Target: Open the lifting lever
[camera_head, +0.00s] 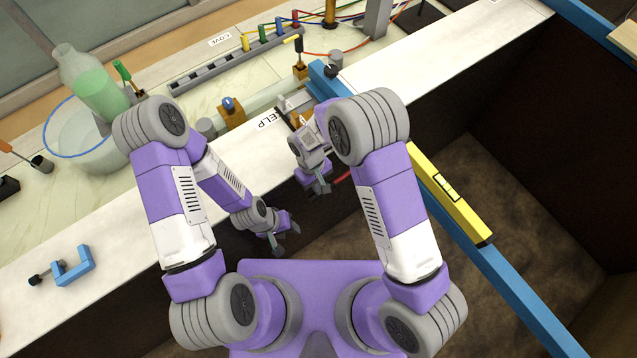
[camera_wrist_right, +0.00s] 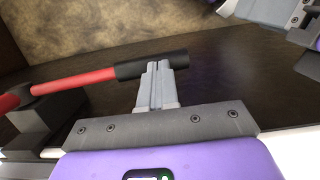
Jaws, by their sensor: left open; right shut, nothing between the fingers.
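The lever is a red bar (camera_wrist_right: 78,83) with a black grip (camera_wrist_right: 152,64), lying across the right wrist view. Its left end meets a dark grey block (camera_wrist_right: 45,112). In the head view only a short red piece of the lever (camera_head: 342,178) shows beside my right gripper (camera_head: 321,189); my right arm hides the rest. My right gripper's shut fingers (camera_wrist_right: 157,82) overlap the grip in the wrist view, with nothing between them. I cannot tell whether they touch it. My left gripper (camera_head: 286,240) is open and empty, lower and left of the right one, in front of the counter.
A white counter (camera_head: 120,225) runs diagonally, with a glass bowl (camera_head: 72,150), a green-filled bottle (camera_head: 100,92) and a blue clamp (camera_head: 68,265) on it. A yellow spirit level (camera_head: 450,195) lies along a blue beam (camera_head: 510,290) at right. The dark space beyond is empty.

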